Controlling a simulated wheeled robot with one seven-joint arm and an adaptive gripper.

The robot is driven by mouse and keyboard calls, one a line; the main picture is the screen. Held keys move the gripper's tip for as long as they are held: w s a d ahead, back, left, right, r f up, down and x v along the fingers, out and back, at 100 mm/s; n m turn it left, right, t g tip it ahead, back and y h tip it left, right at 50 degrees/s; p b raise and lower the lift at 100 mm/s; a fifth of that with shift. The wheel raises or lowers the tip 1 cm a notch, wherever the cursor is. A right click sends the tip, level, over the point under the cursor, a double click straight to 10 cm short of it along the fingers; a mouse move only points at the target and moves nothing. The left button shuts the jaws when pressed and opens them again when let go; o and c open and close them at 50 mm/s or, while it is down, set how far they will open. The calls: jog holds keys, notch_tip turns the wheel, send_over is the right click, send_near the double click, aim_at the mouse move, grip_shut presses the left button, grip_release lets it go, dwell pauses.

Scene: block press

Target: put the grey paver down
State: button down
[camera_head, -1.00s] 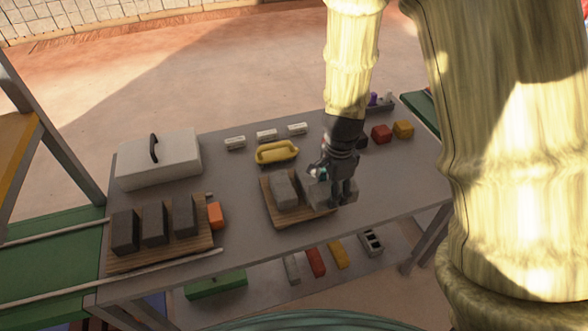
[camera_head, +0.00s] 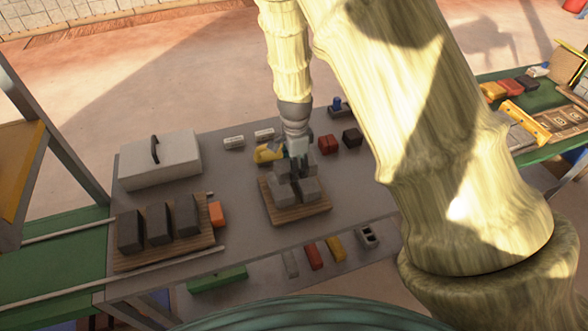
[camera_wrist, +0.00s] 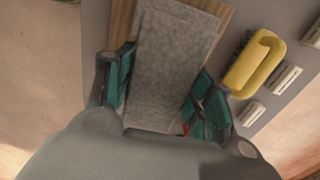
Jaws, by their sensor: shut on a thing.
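The grey paver (camera_wrist: 165,75) is between the teal fingers of my gripper (camera_wrist: 165,98), which is shut on it. In the head view my gripper (camera_head: 297,168) points down over a wooden board (camera_head: 303,214) in the middle of the table. Grey pavers (camera_head: 283,193) stand on that board under the gripper. The held paver sits over or against them; its underside is hidden, so I cannot tell whether it touches them. In the wrist view the wooden board (camera_wrist: 121,22) shows beyond the paver.
A white lidded box (camera_head: 160,163) is behind.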

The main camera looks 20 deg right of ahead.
jog(key=shift+w+a+f+p, duration=0.1)
jog(key=shift+w+f+p, duration=0.15)
jog(key=shift+f+p, duration=0.55)
jog(key=shift+f, duration=0.95)
jog(key=shift+f, duration=0.45)
jog(key=c, duration=0.6)
grip_release()
jog(key=shift+s, duration=0.1)
jog(key=shift+o, duration=0.2)
jog(key=shift+r, duration=0.5)
jog(key=shift+r+b, duration=1.5)
jog(key=shift+r, duration=4.45)
